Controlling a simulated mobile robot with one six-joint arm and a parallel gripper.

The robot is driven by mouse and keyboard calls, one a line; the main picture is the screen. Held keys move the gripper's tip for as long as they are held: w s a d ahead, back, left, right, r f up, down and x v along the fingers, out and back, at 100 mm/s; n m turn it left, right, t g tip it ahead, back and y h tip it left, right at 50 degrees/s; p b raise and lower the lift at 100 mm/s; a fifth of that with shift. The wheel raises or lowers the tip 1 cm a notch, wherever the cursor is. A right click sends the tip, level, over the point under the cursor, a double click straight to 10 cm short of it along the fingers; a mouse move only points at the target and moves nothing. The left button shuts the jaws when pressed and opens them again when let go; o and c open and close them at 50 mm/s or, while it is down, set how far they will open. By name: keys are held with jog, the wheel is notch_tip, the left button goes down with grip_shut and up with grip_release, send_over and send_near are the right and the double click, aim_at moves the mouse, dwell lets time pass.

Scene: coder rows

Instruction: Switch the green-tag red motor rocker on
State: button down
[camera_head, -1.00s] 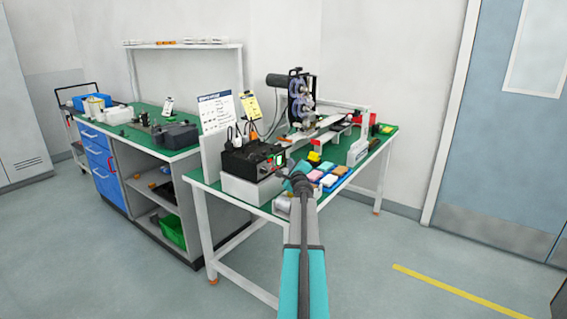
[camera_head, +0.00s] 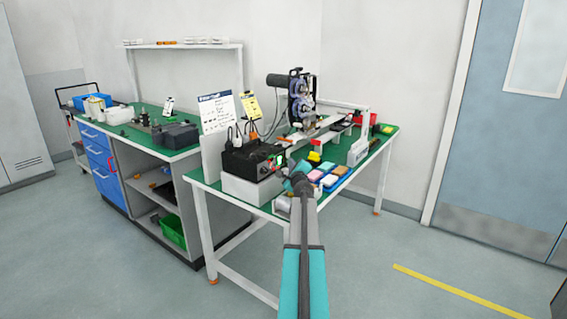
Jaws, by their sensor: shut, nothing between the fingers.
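The black control box (camera_head: 245,159) stands on a pale grey block at the near left corner of the green-topped bench. Its front face, turned to the right, carries a small green patch with red beside it (camera_head: 277,160). The motor rocker and its tag are too small to tell apart, and I cannot read the rocker's position. My arm reaches up from the bottom middle. My gripper (camera_head: 284,171) is shut and empty, close in front of the box's face. I cannot tell whether it touches. My wrist hides part of the bench behind it.
A machine with reels (camera_head: 300,98) stands behind the box. Coloured blocks in blue trays (camera_head: 328,178) lie just right of my wrist. A white sheet (camera_head: 216,112) and a yellow tag card (camera_head: 252,107) stand behind the box.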

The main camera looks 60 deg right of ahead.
jog(key=shift+w, duration=0.15)
jog(key=shift+w, duration=0.25)
jog(key=shift+w+f, duration=0.1)
jog(key=shift+w, duration=0.2)
dwell(0.9)
jog(key=shift+s, duration=0.15)
jog(key=shift+s, duration=0.6)
jog(key=shift+s, duration=0.15)
dwell(0.3)
jog(key=shift+s+r+b, duration=0.2)
jog(key=shift+s+r, duration=0.05)
jog(key=shift+s, duration=0.9)
jog(key=shift+s+r+b, duration=0.2)
jog(key=shift+s+r, duration=0.05)
jog(key=shift+s, duration=0.9)
